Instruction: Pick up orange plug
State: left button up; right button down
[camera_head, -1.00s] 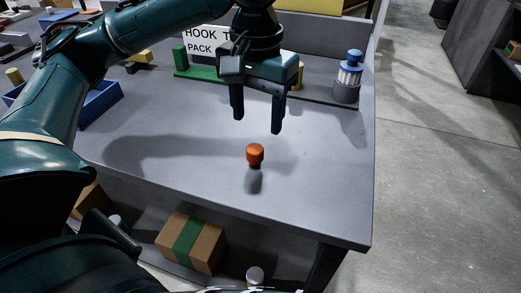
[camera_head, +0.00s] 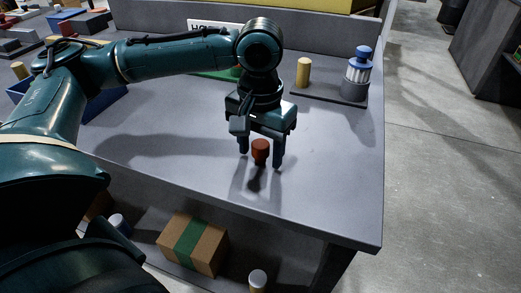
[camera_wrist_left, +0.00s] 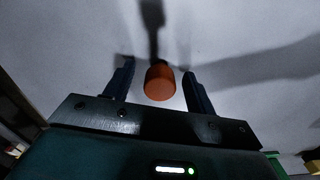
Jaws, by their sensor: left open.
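The orange plug (camera_head: 260,151) stands on the grey table (camera_head: 325,200), near its front edge. My left gripper (camera_head: 261,161) is open and lowered around the plug, with one finger on each side of it. In the left wrist view the plug (camera_wrist_left: 160,82) shows between the two open fingers (camera_wrist_left: 156,88), with a gap on both sides. My right gripper does not show.
A blue-capped bottle (camera_head: 358,66) stands in a grey holder at the back right, beside a yellow cylinder (camera_head: 303,72). A blue bin (camera_head: 100,104) is at the left. A cardboard box (camera_head: 192,243) with a green band sits below. The table right of the gripper is clear.

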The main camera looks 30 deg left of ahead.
pick_arm(q)
jog(key=shift+c, duration=0.5)
jog(key=c, duration=1)
jog(key=shift+o, duration=0.2)
